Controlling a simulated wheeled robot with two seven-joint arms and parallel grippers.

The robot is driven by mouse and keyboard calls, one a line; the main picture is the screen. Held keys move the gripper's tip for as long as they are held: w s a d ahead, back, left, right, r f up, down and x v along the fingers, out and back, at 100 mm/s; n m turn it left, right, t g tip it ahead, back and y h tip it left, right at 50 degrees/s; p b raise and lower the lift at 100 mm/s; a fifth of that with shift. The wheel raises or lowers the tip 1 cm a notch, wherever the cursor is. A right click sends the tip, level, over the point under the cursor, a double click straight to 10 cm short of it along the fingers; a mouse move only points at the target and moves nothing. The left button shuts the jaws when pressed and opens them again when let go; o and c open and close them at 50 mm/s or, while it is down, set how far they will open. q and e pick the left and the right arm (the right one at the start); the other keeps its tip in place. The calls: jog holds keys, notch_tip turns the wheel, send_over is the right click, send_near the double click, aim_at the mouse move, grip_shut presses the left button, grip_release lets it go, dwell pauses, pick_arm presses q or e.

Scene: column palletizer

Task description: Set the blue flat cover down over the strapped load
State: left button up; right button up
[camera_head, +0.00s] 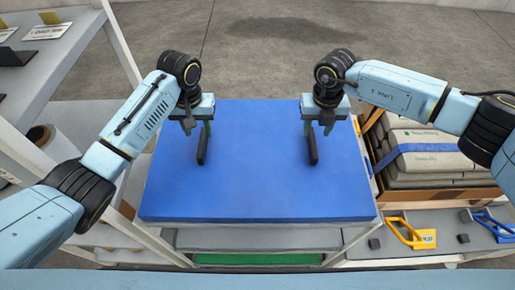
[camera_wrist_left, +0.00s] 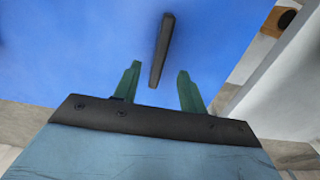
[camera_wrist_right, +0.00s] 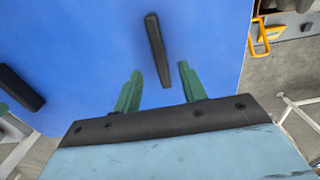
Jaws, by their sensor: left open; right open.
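The blue flat cover (camera_head: 255,180) lies flat on a rack in front of me and has two dark bar handles. My left gripper (camera_head: 197,124) is open above the cover's left part, with the left handle (camera_wrist_left: 162,50) beyond and between its fingertips (camera_wrist_left: 156,85). My right gripper (camera_head: 318,128) is open above the right part, with the right handle (camera_wrist_right: 157,50) just beyond its fingertips (camera_wrist_right: 158,85). Neither gripper holds a handle. The strapped load (camera_head: 425,160), grey sacks under a blue strap, sits in a wooden crate at the right.
Orange (camera_head: 408,232) and blue (camera_head: 490,225) strap tools lie on a grey surface at the lower right. Open concrete floor (camera_head: 270,50) lies behind the cover.

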aim_at(202, 141)
pick_arm(q)
notch_tip(202, 141, down, 7)
jog(key=shift+r, duration=0.2)
pick_arm(e)
notch_tip(202, 141, down, 7)
jog(key=shift+r, duration=0.2)
pick_arm(q)
jog(key=shift+c, duration=0.4)
pick_arm(e)
jog(key=shift+c, duration=0.4)
pick_arm(q)
grip_shut()
pick_arm(e)
grip_shut()
pick_arm(q)
jog(key=shift+r, duration=0.1)
pick_arm(e)
jog(key=shift+r, duration=0.1)
